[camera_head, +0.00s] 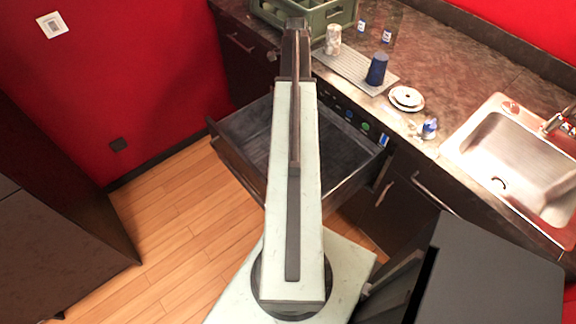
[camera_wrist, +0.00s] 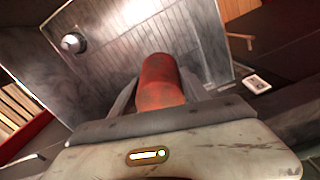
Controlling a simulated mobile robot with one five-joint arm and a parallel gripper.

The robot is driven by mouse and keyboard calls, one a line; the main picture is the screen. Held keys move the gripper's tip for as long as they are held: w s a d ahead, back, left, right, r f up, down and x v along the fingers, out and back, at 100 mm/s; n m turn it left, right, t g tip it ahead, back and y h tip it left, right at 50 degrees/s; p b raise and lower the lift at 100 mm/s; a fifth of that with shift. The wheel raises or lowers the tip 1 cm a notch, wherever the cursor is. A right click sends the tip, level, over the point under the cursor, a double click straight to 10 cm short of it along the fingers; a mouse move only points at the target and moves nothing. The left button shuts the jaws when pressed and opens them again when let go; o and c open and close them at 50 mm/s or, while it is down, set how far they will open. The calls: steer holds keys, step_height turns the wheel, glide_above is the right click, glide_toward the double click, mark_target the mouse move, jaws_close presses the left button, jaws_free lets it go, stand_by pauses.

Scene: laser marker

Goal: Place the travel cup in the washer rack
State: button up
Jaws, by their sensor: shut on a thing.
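A red-orange cylindrical cup (camera_wrist: 161,80), which looks like the travel cup, is between the dark fingers of my gripper (camera_wrist: 156,98) in the wrist view. My gripper is shut on it. In the head view my arm hides the cup, and the gripper cannot be made out clearly. The washer drawer (camera_head: 243,125) is pulled out below the counter, with a grey interior partly hidden behind my arm. The wrist view shows a grey ribbed metal interior (camera_wrist: 112,38) with a round knob beyond the cup. I cannot tell the cup's height above it.
On the counter are a green crate (camera_head: 330,12), a patterned tumbler (camera_head: 333,40), a blue cup (camera_head: 377,69) on a ribbed mat (camera_head: 345,66), stacked white plates (camera_head: 406,98) and small bottles (camera_head: 387,34). A sink (camera_head: 505,150) is at right. Wooden floor (camera_head: 160,225) is clear at left.

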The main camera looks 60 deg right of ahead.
steer(key=s+a+f+b, duration=0.3)
steer(key=a+f+b, duration=0.1)
steer(key=f+b, duration=0.1)
steer(key=s+a+f+m+b, duration=0.1)
steer(key=s+a+f+b, duration=0.3)
steer(key=f, duration=0.4)
steer(key=shift+s+a+f+m+b, duration=0.15)
steer(key=shift+s+a+m+b, duration=0.15)
steer(key=shift+a+b, duration=0.1)
step_height(320, 180, down, 10)
steer(key=b, duration=1)
steer(key=shift+f, duration=0.15)
steer(key=shift+r, duration=0.25)
steer(key=shift+f, duration=0.25)
steer(key=o, duration=1.5)
steer(key=shift+r, duration=0.1)
